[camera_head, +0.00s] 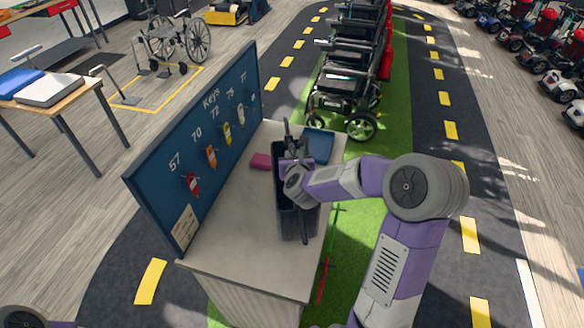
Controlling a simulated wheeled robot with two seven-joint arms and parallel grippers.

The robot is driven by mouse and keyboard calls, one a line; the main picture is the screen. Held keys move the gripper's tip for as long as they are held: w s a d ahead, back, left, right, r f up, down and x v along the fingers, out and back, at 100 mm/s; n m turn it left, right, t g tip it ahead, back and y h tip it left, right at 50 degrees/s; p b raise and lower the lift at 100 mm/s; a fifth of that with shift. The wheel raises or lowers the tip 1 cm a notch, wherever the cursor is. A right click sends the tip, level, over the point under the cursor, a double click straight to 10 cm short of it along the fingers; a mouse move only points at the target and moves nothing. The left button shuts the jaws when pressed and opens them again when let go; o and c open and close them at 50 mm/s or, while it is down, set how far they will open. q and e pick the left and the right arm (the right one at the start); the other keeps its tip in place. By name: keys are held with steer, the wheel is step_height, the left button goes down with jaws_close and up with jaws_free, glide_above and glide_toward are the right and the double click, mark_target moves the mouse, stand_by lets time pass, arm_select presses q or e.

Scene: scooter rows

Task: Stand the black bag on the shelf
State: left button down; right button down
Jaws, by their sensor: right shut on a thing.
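The black bag (291,220) is a tall dark shape over the right part of a pale counter top (232,220). My right gripper (293,160) reaches in from the right and is shut on the bag near its upper part. The gripper and wrist hide part of the bag. I cannot tell whether the bag's base touches the counter top. No separate shelf can be made out. Only a bit of my left arm shows at the bottom left corner, and its gripper is out of view.
A blue key board (203,150) with hanging keys stands along the counter's left edge. A blue tray (319,146) and a small magenta item (261,161) lie at the counter's far end. A red stick (323,282) is beside the counter. Wheelchairs (350,80) stand beyond.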

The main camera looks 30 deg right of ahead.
steer(key=shift+f, duration=1.85)
steer(key=c, duration=1)
jaws_free()
steer(key=shift+f, duration=0.1)
steer(key=shift+o, duration=0.2)
